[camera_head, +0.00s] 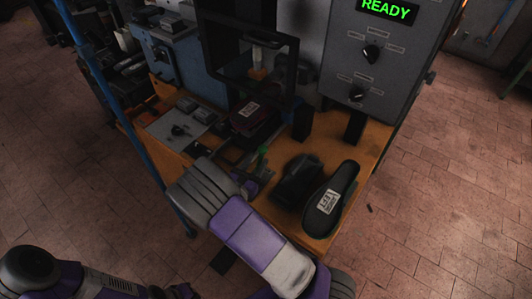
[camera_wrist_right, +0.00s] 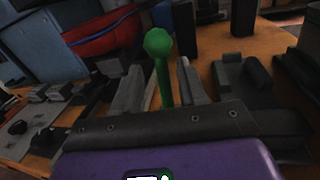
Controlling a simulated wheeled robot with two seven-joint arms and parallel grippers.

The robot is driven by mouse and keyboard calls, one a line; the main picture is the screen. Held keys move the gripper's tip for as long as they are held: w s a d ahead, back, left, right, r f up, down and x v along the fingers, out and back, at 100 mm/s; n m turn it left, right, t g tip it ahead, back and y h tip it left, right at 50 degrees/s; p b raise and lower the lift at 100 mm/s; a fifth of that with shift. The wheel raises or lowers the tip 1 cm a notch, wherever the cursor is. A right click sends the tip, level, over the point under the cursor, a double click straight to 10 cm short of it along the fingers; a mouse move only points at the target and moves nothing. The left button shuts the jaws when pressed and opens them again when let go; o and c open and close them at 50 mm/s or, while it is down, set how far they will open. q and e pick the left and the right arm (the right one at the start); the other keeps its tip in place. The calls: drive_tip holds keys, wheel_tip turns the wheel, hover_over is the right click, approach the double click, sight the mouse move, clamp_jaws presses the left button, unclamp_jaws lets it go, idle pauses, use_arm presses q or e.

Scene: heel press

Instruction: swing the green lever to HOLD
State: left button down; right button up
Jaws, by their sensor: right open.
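The green lever has a knobbed green handle (camera_wrist_right: 160,70) that stands upright in the right wrist view. In the head view only a small green part (camera_head: 262,153) shows beyond my right arm. My right gripper (camera_wrist_right: 159,78) is open, with one finger on each side of the lever's stem and visible gaps. In the head view the right gripper (camera_head: 254,178) is small and partly hidden by my own purple forearm. I cannot read a HOLD mark.
A grey control panel (camera_head: 385,55) with two black knobs shows READY. A shoe sole with a white label (camera_head: 327,202) and a black block (camera_head: 298,180) lie at the right of the orange table (camera_head: 372,140). A dark press frame (camera_head: 262,75) rises behind the lever. A blue post (camera_head: 115,110) stands left.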

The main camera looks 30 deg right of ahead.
sight(260, 157)
drive_tip(key=x, duration=0.5)
drive_tip(key=shift+d, duration=0.2)
clamp_jaws()
drive_tip(key=shift+w, duration=0.1)
